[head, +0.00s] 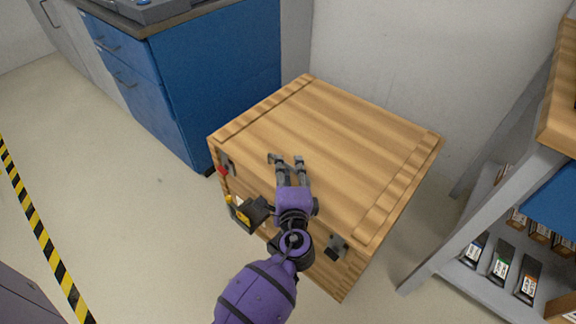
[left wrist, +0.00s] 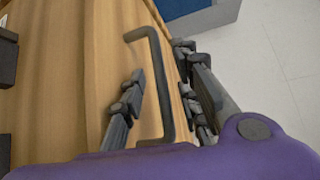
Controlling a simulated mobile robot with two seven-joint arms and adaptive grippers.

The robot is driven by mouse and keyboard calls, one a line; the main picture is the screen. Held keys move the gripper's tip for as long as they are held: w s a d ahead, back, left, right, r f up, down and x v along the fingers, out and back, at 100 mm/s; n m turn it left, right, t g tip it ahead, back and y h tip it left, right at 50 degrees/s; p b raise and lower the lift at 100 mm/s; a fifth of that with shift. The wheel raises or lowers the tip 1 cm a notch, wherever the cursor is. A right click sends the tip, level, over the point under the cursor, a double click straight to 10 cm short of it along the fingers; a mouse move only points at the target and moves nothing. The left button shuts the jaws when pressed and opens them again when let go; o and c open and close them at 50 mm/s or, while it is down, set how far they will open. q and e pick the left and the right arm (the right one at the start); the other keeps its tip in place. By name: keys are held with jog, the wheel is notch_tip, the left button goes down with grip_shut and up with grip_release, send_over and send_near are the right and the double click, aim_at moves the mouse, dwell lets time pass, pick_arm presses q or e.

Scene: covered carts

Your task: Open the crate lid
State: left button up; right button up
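The wooden crate (head: 280,245) stands on the floor against the wall, its planked lid (head: 345,135) lying closed. A red-marked latch (head: 224,167) is on the left of its front and a dark latch (head: 337,247) on the right. In the left wrist view a dark U-shaped handle (left wrist: 163,82) is fixed to the wood. My left gripper (head: 287,159) is over the front part of the crate. In the left wrist view its fingers (left wrist: 161,64) are apart, one on each side of the handle; contact is unclear. My right gripper is out of view.
A blue cabinet (head: 220,85) stands behind the crate to the left. A grey shelf unit (head: 440,250) with small boxes is close on the right. The floor (head: 120,210) on the left is clear up to a yellow-black stripe (head: 38,225).

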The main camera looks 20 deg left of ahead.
pick_arm(q)
jog(key=shift+x, duration=0.95)
grip_shut()
